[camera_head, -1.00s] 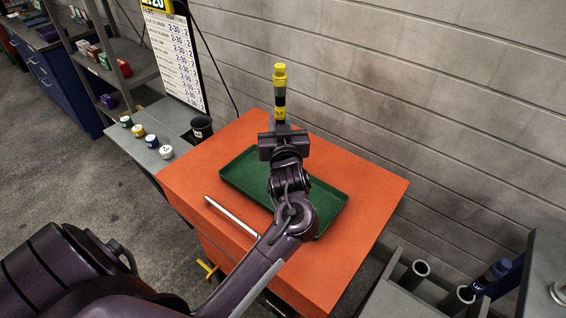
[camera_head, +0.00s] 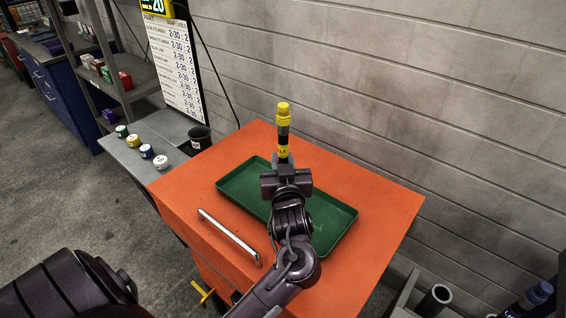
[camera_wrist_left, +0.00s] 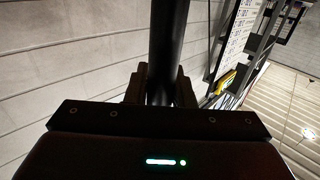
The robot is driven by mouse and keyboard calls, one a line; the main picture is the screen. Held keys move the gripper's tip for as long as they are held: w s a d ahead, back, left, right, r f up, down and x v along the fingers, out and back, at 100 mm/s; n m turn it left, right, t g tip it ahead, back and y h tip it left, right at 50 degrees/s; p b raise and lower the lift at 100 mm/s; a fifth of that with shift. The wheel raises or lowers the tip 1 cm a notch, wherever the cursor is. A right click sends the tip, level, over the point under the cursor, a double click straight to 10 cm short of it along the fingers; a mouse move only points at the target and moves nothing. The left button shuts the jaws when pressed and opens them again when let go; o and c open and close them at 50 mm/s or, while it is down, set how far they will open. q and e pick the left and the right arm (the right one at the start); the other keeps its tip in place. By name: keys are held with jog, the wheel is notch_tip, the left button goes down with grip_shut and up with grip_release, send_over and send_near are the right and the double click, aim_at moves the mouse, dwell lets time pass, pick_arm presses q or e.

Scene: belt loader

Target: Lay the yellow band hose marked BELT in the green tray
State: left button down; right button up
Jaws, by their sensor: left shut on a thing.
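The hose (camera_head: 283,128) stands upright in my left gripper (camera_head: 285,170), with a yellow top end, dark sections and a yellow band just above the jaws. The visible parts of the tray are empty. My right gripper is not in view.
The orange bench (camera_head: 382,205) has a silver bar handle (camera_head: 229,236) at its front left and a block wall behind. Tubes (camera_head: 435,298) stand at lower right.

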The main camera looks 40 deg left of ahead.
pick_arm(q)
jog(key=shift+s, duration=0.1)
jog(key=c, duration=1.7)
grip_release()
jog(key=shift+f, duration=0.15)
jog(key=o, duration=0.5)
jog(key=shift+c, duration=0.2)
jog(key=shift+r, duration=0.25)
jog(key=b+v, duration=0.2)
jog(key=v, duration=1)
